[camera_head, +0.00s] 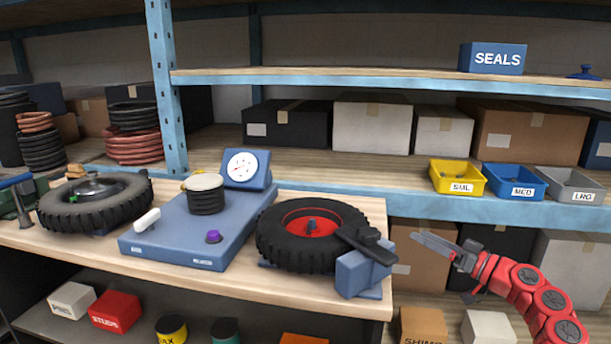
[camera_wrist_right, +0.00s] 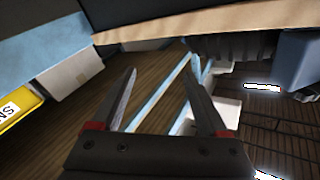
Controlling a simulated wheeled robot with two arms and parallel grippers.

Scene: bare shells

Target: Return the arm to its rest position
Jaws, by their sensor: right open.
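My right gripper (camera_head: 440,268) comes in from the right on a red jointed arm (camera_head: 535,298). It is in the open space right of the workbench (camera_head: 350,291), in front of the shelf. In the right wrist view the two fingers of the right gripper (camera_wrist_right: 165,95) are spread apart with nothing between them. The left gripper is in neither view.
A tyre with a red hub (camera_head: 311,236) and a blue clamp block (camera_head: 362,275) sit near the bench's right edge, close to my right gripper. Yellow (camera_head: 457,177), blue (camera_head: 514,182) and grey (camera_head: 570,185) bins line the shelf. Boxes (camera_head: 423,325) stand below.

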